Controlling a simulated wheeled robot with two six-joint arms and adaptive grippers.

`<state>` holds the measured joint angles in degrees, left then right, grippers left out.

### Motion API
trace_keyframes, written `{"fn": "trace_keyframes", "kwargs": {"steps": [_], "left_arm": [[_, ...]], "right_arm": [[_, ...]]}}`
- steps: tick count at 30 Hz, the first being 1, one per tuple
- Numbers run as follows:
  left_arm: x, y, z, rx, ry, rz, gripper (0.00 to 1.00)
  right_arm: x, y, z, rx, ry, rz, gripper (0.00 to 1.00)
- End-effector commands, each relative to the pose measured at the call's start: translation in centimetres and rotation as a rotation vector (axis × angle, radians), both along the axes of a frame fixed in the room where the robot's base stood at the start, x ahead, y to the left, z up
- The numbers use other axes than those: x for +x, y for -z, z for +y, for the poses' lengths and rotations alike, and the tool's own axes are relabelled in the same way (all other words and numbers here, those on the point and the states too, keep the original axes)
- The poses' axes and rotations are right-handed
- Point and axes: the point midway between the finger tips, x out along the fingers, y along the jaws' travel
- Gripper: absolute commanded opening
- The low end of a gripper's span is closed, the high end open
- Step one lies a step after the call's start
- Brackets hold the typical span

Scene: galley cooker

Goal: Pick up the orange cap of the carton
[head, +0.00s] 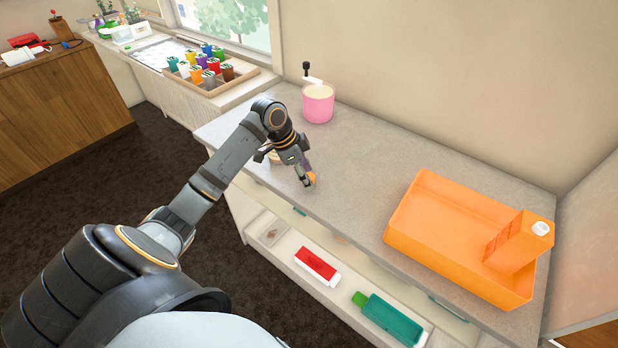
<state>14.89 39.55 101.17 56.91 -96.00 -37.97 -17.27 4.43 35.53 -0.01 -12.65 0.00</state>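A small orange piece (312,177), which looks like the cap, shows right at the fingertips of my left gripper (307,180). The gripper points down at the front part of the grey counter. It partly covers the orange piece, and I cannot tell whether the fingers are closed on it or only around or beside it. My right gripper is not in view.
A pink pot with a crank (318,104) stands at the back of the counter (375,160). A pale round item shows partly behind my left gripper. An open drawer below holds a red box (317,265) and a green bottle (390,319). The counter between gripper and tray is clear.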

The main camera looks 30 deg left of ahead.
Motion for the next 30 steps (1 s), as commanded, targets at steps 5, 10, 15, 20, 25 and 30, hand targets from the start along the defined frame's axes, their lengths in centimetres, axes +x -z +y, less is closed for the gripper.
{"fn": "trace_keyframes", "kwargs": {"steps": [5, 10, 15, 20, 25, 30], "left_arm": [[0.0, 0.0, 0.0, 0.000, 0.000, 0.000, 0.33], [0.0, 0.0, 0.0, 0.000, 0.000, 0.000, 0.19], [0.0, 0.0, 0.0, 0.000, 0.000, 0.000, 0.18], [0.0, -0.4, 0.0, 0.000, 0.000, -0.001, 0.18], [0.1, -2.3, 0.0, 0.001, 0.000, -0.005, 0.18], [-2.4, -6.1, -0.5, 0.013, 0.003, -0.005, 0.18]], "right_arm": [[0.0, 0.0, 0.0, 0.000, 0.000, 0.001, 0.81], [0.0, 0.0, 0.0, -0.001, 0.000, 0.000, 0.81], [0.0, 0.0, -0.1, -0.002, -0.001, 0.000, 0.81], [0.0, 0.1, -0.3, -0.003, -0.001, 0.000, 0.81], [0.0, 0.6, -0.3, -0.004, -0.002, -0.001, 0.81], [0.1, 0.8, -0.3, -0.004, -0.002, -0.002, 0.81]]}}
